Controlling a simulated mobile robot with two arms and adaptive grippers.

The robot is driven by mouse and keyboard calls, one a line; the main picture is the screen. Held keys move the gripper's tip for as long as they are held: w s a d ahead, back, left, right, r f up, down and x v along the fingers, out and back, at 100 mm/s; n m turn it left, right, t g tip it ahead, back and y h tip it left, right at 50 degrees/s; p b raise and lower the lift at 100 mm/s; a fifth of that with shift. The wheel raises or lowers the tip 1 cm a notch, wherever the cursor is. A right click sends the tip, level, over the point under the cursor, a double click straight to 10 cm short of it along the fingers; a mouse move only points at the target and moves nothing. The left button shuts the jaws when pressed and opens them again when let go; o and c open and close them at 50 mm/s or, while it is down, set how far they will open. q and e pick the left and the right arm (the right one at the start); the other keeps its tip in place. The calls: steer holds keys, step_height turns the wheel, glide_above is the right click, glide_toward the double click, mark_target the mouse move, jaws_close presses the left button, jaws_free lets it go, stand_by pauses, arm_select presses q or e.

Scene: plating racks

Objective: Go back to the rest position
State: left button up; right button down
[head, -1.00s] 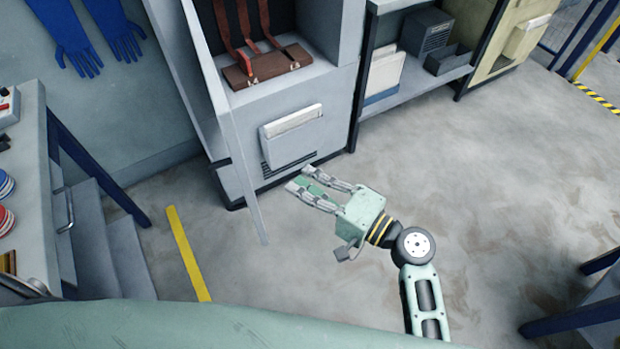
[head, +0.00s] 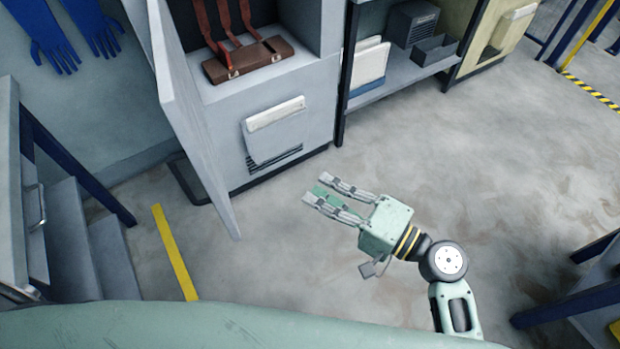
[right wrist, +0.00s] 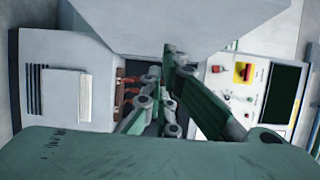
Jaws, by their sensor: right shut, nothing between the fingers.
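My right gripper (head: 322,192) is over the bare floor, in front of the grey cabinet (head: 290,115) and apart from it. Its fingers point to the left and hold nothing. In the right wrist view the fingers (right wrist: 172,70) come close together. The cabinet stands with its door (head: 200,140) swung open toward me, and a brown leather bag (head: 255,62) with red-brown straps lies inside. My left gripper is in neither current view.
A shelf unit (head: 400,88) with a dark box stands right of the cabinet. Blue gloves (head: 50,45) hang at the upper left. Grey steps (head: 75,240) and a yellow floor line (head: 175,252) lie left. Blue-legged furniture (head: 570,300) is at the right edge. The middle floor is clear.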

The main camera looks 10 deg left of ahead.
steer(key=s+d+f+g+h, duration=0.1)
steer(key=d+f+h, duration=0.25)
steer(key=f, duration=0.75)
steer(key=s+d+f+h, duration=0.2)
steer(key=d+f+h, duration=0.15)
steer(key=f, duration=0.85)
steer(key=s+d+f+g+h, duration=0.1)
steer(key=d+f+h, duration=0.3)
steer(key=f, duration=0.7)
steer(key=s+d+f+n+g+h+p, duration=0.1)
steer(key=s+d+f, duration=0.3)
steer(key=s+f, duration=0.25)
steer(key=s+d+f+n+g+h, duration=0.1)
steer(key=s+d+f, duration=0.4)
steer(key=f, duration=0.2)
arm_select(q)
steer(key=shift+d+r+p, duration=0.3)
steer(key=shift+d+r, duration=0.05)
steer(key=shift+r, duration=0.3)
arm_select(e)
steer(key=s+d+f+n+g+h, duration=0.1)
steer(key=s+d+f+n, duration=0.2)
steer(key=s, duration=0.5)
steer(key=s+d+f+n+g+h, duration=0.1)
steer(key=s+d+f+n+h, duration=0.1)
steer(key=s, duration=0.6)
step_height(320, 180, down, 2)
steer(key=shift+s+d+f+n+g, duration=0.2)
steer(key=shift+s+d+n+g, duration=0.2)
steer(key=shift+d, duration=0.4)
